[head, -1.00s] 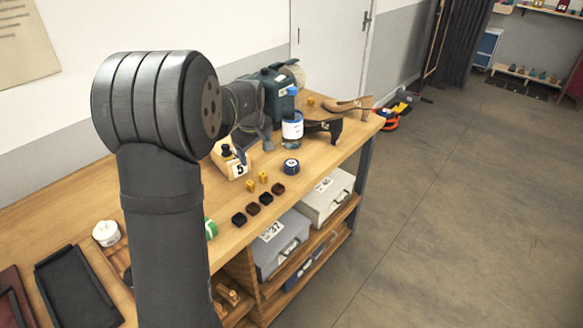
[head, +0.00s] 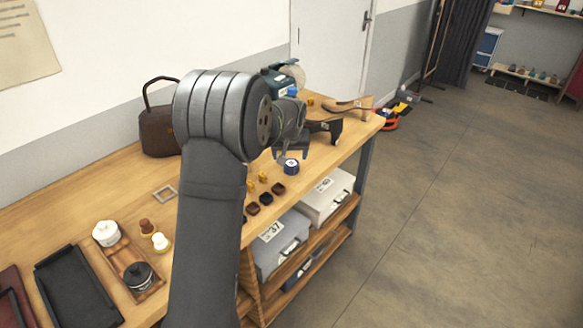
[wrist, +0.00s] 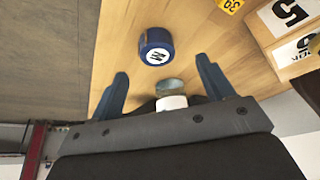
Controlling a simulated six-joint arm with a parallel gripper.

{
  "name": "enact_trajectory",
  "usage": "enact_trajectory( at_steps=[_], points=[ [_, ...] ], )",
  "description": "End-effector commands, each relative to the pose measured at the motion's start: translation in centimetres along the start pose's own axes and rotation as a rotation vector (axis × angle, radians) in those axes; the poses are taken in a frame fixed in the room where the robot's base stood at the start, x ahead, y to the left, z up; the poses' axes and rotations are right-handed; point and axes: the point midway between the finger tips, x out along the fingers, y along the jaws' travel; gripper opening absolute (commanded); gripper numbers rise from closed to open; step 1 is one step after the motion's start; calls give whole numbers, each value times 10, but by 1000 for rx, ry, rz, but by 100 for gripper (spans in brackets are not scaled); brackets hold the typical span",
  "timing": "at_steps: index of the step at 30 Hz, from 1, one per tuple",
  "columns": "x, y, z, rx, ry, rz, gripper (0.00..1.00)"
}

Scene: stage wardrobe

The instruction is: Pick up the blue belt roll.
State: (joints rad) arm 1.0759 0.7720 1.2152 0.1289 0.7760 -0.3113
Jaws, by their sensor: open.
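The blue belt roll (head: 291,166) stands on the wooden table near its front edge, a short round roll. In the wrist view the same roll (wrist: 155,46), with a white top marked with a dark letter, lies just beyond the fingertips, apart from them. My gripper (wrist: 162,72) is open, with its two blue fingers spread and nothing held. In the head view my gripper (head: 290,152) is just above and behind the roll, its fingers partly hidden by my arm.
A glass jar with a white label (wrist: 172,101) shows between the finger bases in the wrist view. Yellow pieces (head: 262,177) and dark blocks (head: 266,199) stand left of the roll. A numbered wooden block (wrist: 286,14) is at right in the wrist view. Black shoe forms (head: 325,128) stand behind.

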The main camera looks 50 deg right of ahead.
Motion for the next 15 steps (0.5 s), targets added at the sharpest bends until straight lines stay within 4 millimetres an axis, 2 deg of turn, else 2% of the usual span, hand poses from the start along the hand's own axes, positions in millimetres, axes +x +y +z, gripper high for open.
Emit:
enact_trajectory(
  at_steps=[3,11,15],
  points=[
    [16,0,0,-1,-1,-1,74],
    [33,2,-1,-1,-1,0,74],
    [53,6,-2,-1,-2,-1,74]
  ],
)
